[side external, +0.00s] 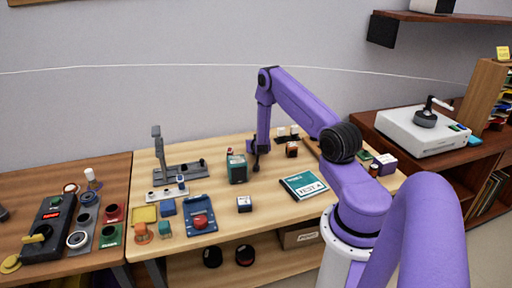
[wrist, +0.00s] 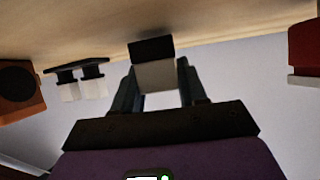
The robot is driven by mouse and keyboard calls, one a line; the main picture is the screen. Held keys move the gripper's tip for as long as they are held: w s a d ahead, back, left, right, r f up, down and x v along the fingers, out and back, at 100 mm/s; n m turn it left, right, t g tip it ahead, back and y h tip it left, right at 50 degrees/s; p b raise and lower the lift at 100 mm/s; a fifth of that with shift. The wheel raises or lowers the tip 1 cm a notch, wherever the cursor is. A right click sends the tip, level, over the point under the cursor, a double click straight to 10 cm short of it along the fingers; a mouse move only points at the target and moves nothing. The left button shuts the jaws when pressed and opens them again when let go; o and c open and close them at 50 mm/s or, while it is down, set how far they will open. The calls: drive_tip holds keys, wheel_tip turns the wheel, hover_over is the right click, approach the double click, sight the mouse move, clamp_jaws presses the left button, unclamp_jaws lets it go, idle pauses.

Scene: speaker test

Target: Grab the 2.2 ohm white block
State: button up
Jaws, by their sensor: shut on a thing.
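My gripper (side external: 256,162) is low over the wooden table, just right of a dark green box, at the end of my purple arm. In the wrist view, my gripper (wrist: 158,72) has its two dark fingers on either side of a white block (wrist: 156,78) with a black end, and it is shut on it. The black end points toward the table surface at the top of that picture. No ohm marking on the block can be read. In the side view the held block is too small or hidden to make out.
The dark green box (side external: 237,169) stands close left of my gripper. A small black-and-white block (side external: 244,204) and a teal book (side external: 303,186) lie nearer. Two white-and-black pieces (wrist: 82,82) and an orange box (wrist: 20,92) show left in the wrist view, a red object (wrist: 304,50) right.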

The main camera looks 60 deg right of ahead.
drive_tip(key=shift+r, duration=0.5)
drive_tip(key=s+a+r, duration=0.9)
drive_tip(key=s+r, duration=0.1)
drive_tip(key=r, duration=0.1)
drive_tip(key=shift+s+a+r, duration=0.15)
drive_tip(key=shift+s, duration=0.05)
